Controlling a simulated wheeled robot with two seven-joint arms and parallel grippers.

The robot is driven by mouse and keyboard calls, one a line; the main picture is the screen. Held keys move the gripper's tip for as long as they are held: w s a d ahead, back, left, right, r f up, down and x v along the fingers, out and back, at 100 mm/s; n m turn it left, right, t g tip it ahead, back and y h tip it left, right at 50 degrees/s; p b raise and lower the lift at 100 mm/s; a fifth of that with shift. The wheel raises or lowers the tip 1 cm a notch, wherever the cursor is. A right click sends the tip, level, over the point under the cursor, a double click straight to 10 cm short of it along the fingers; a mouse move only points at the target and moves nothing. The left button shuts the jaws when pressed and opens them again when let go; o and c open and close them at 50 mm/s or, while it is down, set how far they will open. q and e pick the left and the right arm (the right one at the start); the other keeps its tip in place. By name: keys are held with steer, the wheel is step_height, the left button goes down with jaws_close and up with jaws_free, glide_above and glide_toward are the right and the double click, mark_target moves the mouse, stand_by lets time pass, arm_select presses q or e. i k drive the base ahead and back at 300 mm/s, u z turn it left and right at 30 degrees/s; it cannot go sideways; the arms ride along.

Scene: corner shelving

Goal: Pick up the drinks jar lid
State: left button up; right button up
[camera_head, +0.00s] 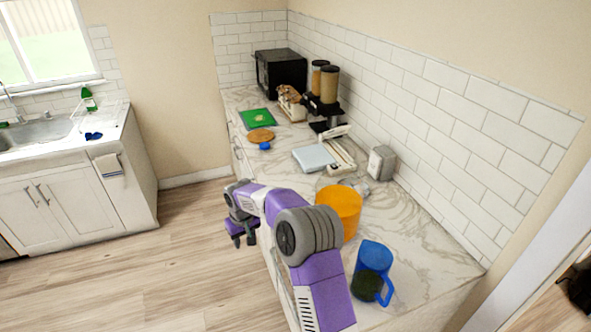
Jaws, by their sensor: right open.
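A jar of orange drink (341,207) stands on the marble counter, partly behind my right arm. Its top rim is clear. A small clear or greyish piece (359,187) lies beside it at the upper right; I cannot tell whether this is the drinks jar lid. My right gripper (243,241) is open and empty, pointing down in front of the counter's left edge, to the left of the jar and apart from it. My left gripper is not in view.
A blue pitcher (374,268) stands near the counter's front. Behind the jar are a scale-like device (314,157), a napkin dispenser (381,162), a round wooden board (261,135), a green board (257,118) and cereal dispensers (329,86). The floor at left is clear.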

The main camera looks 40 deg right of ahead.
mark_target(342, 187)
steer(key=z, duration=0.1)
steer(key=i, duration=2.1)
steer(key=z, duration=1.75)
steer(key=i, duration=1.05)
steer(key=z, duration=0.85)
